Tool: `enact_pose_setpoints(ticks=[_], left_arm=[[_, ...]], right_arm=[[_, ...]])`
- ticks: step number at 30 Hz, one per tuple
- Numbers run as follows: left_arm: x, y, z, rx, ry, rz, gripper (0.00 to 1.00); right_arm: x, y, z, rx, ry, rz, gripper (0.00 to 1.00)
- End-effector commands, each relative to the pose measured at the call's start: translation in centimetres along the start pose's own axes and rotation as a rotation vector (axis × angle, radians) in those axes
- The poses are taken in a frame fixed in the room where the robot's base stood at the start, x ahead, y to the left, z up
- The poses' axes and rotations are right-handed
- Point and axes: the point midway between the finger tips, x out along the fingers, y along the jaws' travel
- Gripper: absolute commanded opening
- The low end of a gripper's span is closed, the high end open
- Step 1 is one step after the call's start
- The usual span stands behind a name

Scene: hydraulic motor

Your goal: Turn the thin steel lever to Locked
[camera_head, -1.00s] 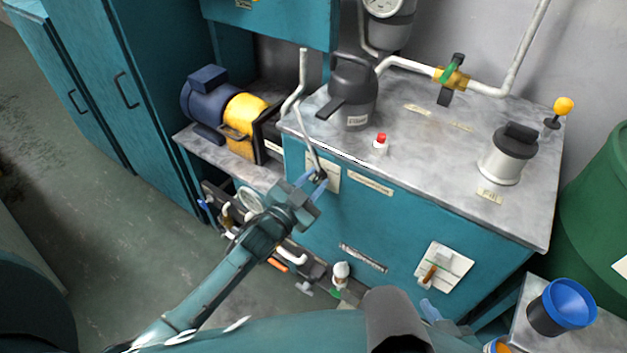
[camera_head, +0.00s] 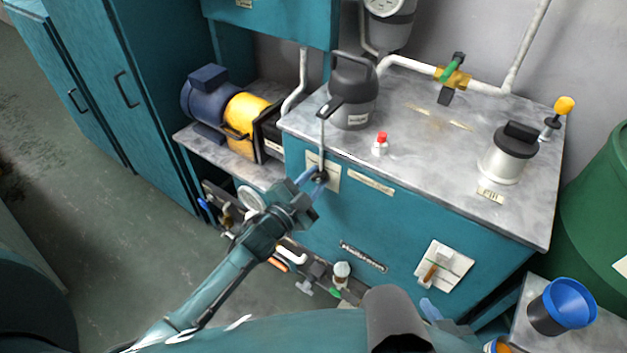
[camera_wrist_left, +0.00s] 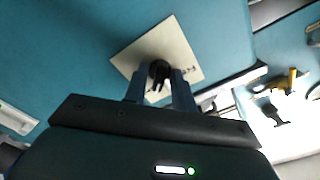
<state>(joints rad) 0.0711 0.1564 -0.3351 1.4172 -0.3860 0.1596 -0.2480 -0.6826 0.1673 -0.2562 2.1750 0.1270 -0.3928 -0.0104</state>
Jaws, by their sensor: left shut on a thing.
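The thin steel lever (camera_head: 322,148) stands nearly upright on the teal cabinet's front, in front of a pale label plate (camera_head: 331,178). Its upper end reaches in front of the dark jug. My left gripper (camera_head: 316,178) is shut on the lever's lower end at its dark hub. In the left wrist view the two fingers (camera_wrist_left: 160,88) close around the black hub (camera_wrist_left: 158,70), and the plate (camera_wrist_left: 185,55) lies behind it. The plate's lettering is too small to read. My right gripper (camera_head: 447,318) shows only partly at the bottom; its jaws are unclear.
A dark jug (camera_head: 352,95) and a red-capped bottle (camera_head: 380,146) stand on the cabinet top (camera_head: 430,170) near the lever. A silver canister (camera_head: 506,158) stands to the right. A lower-right switch plate (camera_head: 444,268) is on the front. Pipes and fittings lie below my left arm.

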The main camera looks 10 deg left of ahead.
Motion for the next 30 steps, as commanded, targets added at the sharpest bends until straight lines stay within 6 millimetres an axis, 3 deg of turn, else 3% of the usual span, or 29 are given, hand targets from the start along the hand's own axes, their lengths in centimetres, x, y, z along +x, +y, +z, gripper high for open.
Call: enact_pose_setpoints(ticks=[5,6,8,17,23,30], left_arm=[[0.0,0.0,0.0,0.002,0.000,0.000,0.03],[0.0,0.0,0.0,0.002,0.000,0.000,0.27],[0.0,0.0,0.0,0.002,0.000,0.000,0.32],[-0.2,0.0,0.0,0.000,-0.001,0.001,0.34],[-3.0,0.1,0.0,0.000,-0.002,0.002,0.34],[-8.5,0.1,0.0,0.001,-0.003,0.003,0.34]], right_arm=[[0.0,0.0,0.0,0.000,0.000,0.000,0.31],[0.0,0.0,0.0,0.000,0.000,0.000,0.31],[0.0,0.0,0.0,-0.001,0.000,0.000,0.31],[0.0,0.1,0.0,-0.001,0.000,0.001,0.31],[-0.2,0.0,-0.2,-0.005,-0.001,0.002,0.31],[-0.2,0.1,-0.2,-0.008,-0.004,0.003,0.31]])
